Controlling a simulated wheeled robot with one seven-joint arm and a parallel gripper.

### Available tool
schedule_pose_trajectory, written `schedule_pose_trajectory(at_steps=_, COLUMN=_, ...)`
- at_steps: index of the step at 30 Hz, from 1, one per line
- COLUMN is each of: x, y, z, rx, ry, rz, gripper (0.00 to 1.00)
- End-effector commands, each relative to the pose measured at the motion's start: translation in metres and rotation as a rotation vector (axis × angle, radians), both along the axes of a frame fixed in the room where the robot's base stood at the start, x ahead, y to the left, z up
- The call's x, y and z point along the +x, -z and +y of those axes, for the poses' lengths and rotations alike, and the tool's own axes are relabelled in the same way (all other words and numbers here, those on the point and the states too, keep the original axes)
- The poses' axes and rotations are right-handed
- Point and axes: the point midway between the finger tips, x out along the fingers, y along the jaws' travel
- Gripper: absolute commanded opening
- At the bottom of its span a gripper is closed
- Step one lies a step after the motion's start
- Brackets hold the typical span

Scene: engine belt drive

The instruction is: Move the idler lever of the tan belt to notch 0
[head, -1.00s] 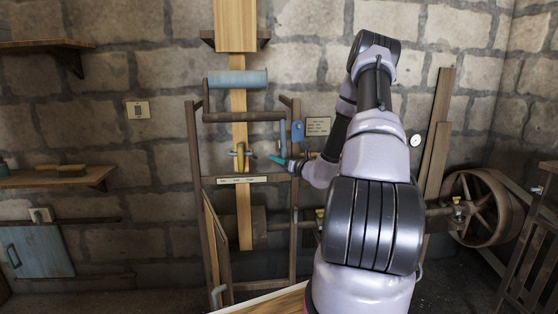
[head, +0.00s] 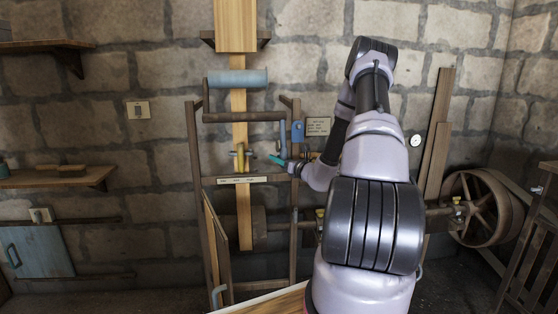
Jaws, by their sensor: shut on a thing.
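The tan belt (head: 245,215) hangs vertically through a wooden frame. A blue roller (head: 238,79) crosses it on a pivoting brown frame (head: 243,117). A blue lever (head: 283,138) hangs down at the right end of that frame, beside a blue plate (head: 297,132). My gripper (head: 277,160), with teal fingertips, is at the lower end of this lever and appears shut on it. The fingers are small, so the exact contact is hard to see. The notches cannot be made out.
A sign (head: 318,126) is on the wall. A spoked wheel (head: 482,207) stands at right. My arm covers the centre right.

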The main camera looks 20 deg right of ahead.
Motion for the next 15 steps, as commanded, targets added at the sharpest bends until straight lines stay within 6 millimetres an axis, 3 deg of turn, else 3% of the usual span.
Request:
schedule_pose_trajectory(at_steps=9, x=0.048, y=0.004, z=-0.014, rx=-0.08, ry=0.003, rz=-0.285, gripper=0.0)
schedule_pose_trajectory(at_steps=15, x=0.059, y=0.001, z=-0.018, rx=-0.103, ry=0.003, rz=-0.361, gripper=0.0)
